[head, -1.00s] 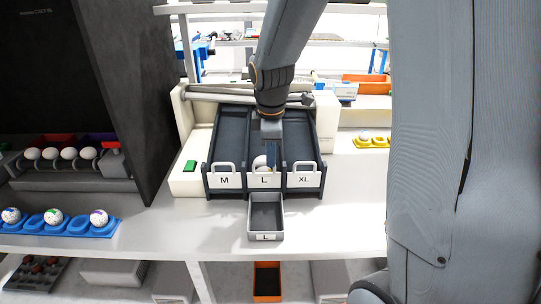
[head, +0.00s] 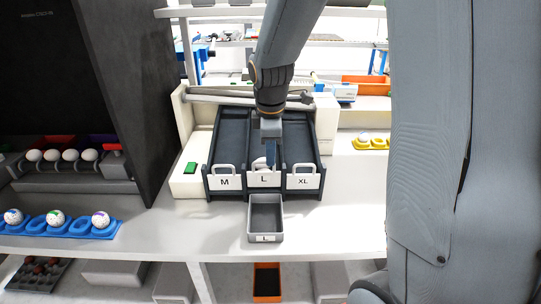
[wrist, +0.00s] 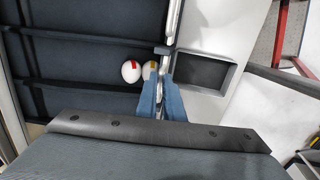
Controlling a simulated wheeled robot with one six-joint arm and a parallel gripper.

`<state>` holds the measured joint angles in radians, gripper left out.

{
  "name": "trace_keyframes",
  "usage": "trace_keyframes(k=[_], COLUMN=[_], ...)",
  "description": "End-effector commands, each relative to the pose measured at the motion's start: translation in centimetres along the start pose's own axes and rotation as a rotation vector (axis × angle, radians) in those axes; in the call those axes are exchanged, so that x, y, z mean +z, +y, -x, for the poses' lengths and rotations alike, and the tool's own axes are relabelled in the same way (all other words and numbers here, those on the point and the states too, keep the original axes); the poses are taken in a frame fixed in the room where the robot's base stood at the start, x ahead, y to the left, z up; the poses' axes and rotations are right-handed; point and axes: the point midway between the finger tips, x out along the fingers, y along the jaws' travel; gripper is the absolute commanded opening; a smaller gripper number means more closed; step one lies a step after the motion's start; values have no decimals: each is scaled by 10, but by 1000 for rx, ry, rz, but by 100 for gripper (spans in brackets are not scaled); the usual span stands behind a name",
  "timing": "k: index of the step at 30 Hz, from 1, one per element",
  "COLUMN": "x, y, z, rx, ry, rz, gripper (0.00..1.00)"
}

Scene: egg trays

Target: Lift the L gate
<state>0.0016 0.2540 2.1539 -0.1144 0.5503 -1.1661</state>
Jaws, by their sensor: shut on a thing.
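The white L gate (head: 264,179) stands across the front of the middle lane, between the M gate (head: 225,183) and the XL gate (head: 303,182). It sits a little higher than both. My gripper (head: 271,158) points down from above and is shut on the L gate's handle. In the wrist view its blue fingers (wrist: 161,97) hide most of the handle. Behind the gate lie a white egg with a red mark (wrist: 131,71) and an egg with a yellow mark (wrist: 149,70), partly covered by a finger. An empty grey L bin (head: 265,217) stands in front of the gate.
Dark dividers (wrist: 85,45) separate the lanes. A green button (head: 190,168) is on the white housing at left. A blue egg holder (head: 78,227) with several marked eggs lies at left on the counter. The counter right of the bin is clear.

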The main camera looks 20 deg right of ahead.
Motion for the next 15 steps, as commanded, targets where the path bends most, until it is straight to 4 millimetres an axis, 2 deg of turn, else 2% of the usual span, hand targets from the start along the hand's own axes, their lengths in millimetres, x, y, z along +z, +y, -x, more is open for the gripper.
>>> trace_keyframes(k=[1,9,15], x=[0,0,0], y=[1,8,10], z=[10,45,49], rx=[1,1,1], ry=[1,0,0], rz=[1,1,0], gripper=[0,0,0])
